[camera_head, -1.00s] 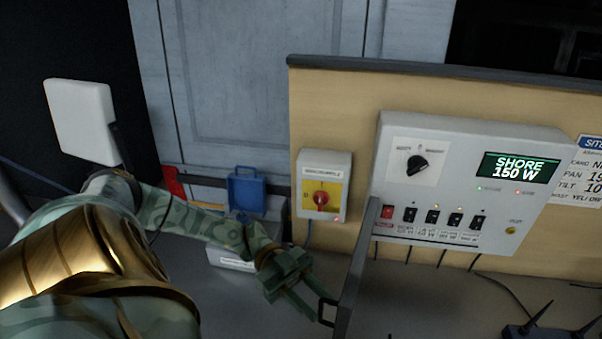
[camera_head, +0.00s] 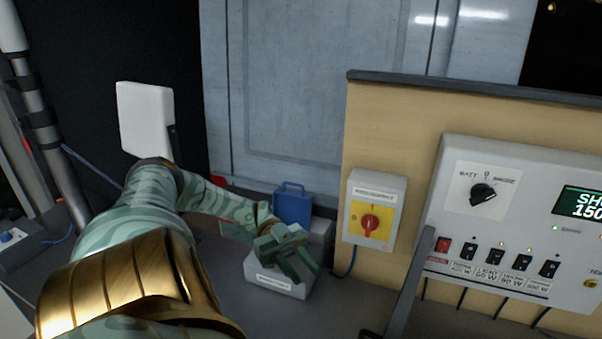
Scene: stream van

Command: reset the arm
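My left arm comes in from the left with green patterned links and a gold band. My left gripper (camera_head: 305,269) is over the worktop, in front of a light grey box (camera_head: 279,283). Its two fingers point to the lower right with a narrow gap between them, and nothing shows between them. I cannot tell whether it touches the box. My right gripper is not in view.
A box with a red and yellow rotary switch (camera_head: 370,222) is on the tan panel (camera_head: 400,130). Right of it is a power panel (camera_head: 505,215) with a knob, switches and display. A blue case (camera_head: 292,206) stands behind the gripper. A dark bar (camera_head: 408,290) rises at the lower right.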

